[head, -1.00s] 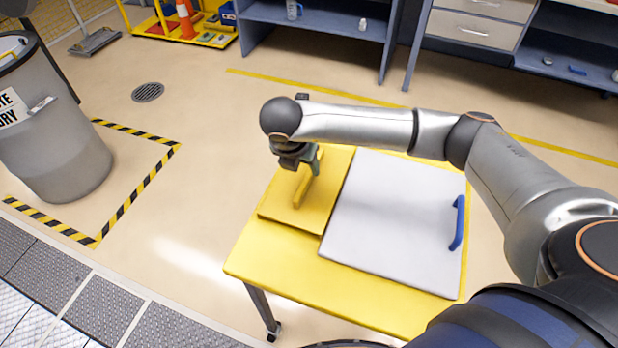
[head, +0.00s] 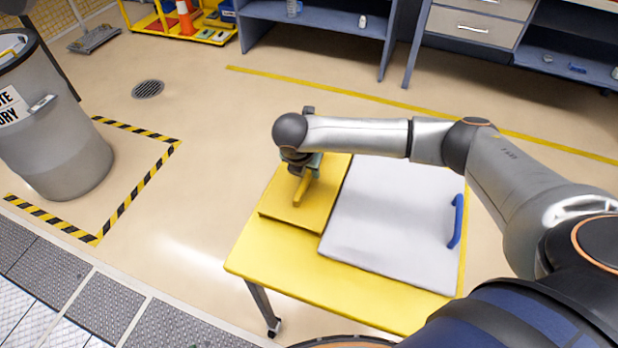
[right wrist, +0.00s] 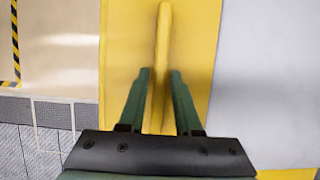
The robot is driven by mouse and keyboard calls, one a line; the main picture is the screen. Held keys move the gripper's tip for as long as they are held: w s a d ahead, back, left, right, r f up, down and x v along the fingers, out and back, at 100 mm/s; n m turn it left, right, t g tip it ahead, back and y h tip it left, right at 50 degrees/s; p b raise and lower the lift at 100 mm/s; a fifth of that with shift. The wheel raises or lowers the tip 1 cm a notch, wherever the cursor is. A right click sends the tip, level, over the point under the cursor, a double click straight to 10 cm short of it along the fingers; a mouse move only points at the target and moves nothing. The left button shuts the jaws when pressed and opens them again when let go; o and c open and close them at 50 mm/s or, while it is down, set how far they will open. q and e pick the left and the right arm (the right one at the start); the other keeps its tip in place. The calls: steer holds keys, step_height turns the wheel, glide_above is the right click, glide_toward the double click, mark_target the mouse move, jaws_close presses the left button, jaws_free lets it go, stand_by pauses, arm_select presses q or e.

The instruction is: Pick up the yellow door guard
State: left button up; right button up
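The yellow door guard (head: 285,206) is a flat yellow panel with a raised yellow bar handle (head: 302,190). It lies on the left part of the yellow table (head: 290,258). My right gripper (head: 309,170) is over the handle, pointing down. In the right wrist view, the open green fingers (right wrist: 160,80) are on either side of the handle bar (right wrist: 163,40), with the panel (right wrist: 122,50) below. Whether a finger touches the bar cannot be told. The wrist hides the handle's far end in the head view. My left gripper is not in view.
A light grey panel (head: 390,225) with a blue handle (head: 457,221) lies right beside the guard. A grey waste drum (head: 55,135) stands at the left inside striped floor tape. Workbenches (head: 320,25) line the back. The floor left of the table is clear.

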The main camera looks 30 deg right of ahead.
jaws_close()
steer(key=shift+r, duration=0.1)
stand_by(0.4)
